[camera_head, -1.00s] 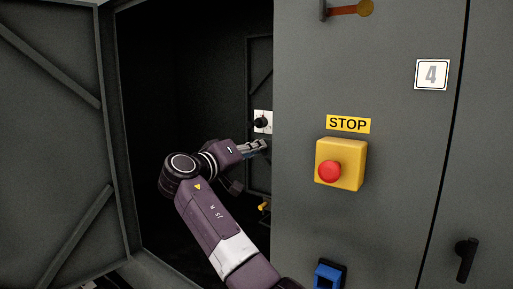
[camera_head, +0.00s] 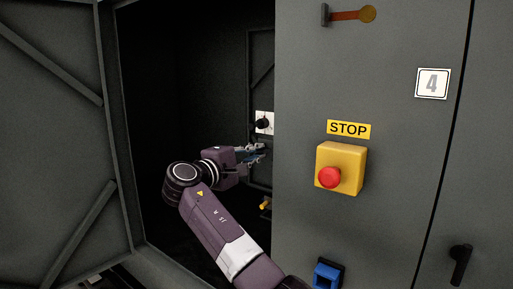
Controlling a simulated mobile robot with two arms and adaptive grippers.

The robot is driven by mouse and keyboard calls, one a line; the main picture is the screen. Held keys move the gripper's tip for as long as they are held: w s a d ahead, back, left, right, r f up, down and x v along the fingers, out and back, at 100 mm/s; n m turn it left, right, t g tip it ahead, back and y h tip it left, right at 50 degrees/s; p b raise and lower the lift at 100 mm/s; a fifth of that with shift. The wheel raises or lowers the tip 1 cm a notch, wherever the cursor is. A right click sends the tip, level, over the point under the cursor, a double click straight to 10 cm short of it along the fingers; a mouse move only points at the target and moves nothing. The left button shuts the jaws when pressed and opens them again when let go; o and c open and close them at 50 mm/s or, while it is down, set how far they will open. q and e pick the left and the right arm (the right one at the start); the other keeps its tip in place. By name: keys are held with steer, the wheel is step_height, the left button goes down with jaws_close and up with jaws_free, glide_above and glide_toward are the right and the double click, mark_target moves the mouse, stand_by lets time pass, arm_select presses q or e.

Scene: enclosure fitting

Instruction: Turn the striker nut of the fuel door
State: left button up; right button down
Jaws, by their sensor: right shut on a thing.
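My right gripper (camera_head: 256,154) reaches through the open doorway into the dark enclosure, its fingers beside the edge of the grey front panel. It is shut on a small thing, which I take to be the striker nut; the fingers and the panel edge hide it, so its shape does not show. The inner braced door (camera_head: 259,90), seen partly behind the panel edge, stands behind the gripper; I cannot tell whether it is the fuel door. My left gripper is not in view.
A white plate with a black knob (camera_head: 264,123) is just above the gripper, and a yellow handle (camera_head: 265,203) is below it. The front panel (camera_head: 400,180) carries a red stop button (camera_head: 329,177) and a blue fitting (camera_head: 327,275). An open door (camera_head: 60,130) stands left.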

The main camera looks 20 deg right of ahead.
steer(key=n+p, duration=0.1)
steer(key=n, duration=0.1)
steer(key=n+p, duration=0.1)
steer(key=n, duration=0.1)
steer(key=shift+f+n+p, duration=0.2)
steer(key=shift+n+p, duration=0.1)
steer(key=shift+f, duration=0.1)
stand_by(0.4)
steer(key=c, duration=2)
jaws_free()
steer(key=v, duration=1.2)
steer(key=shift+s, duration=0.1)
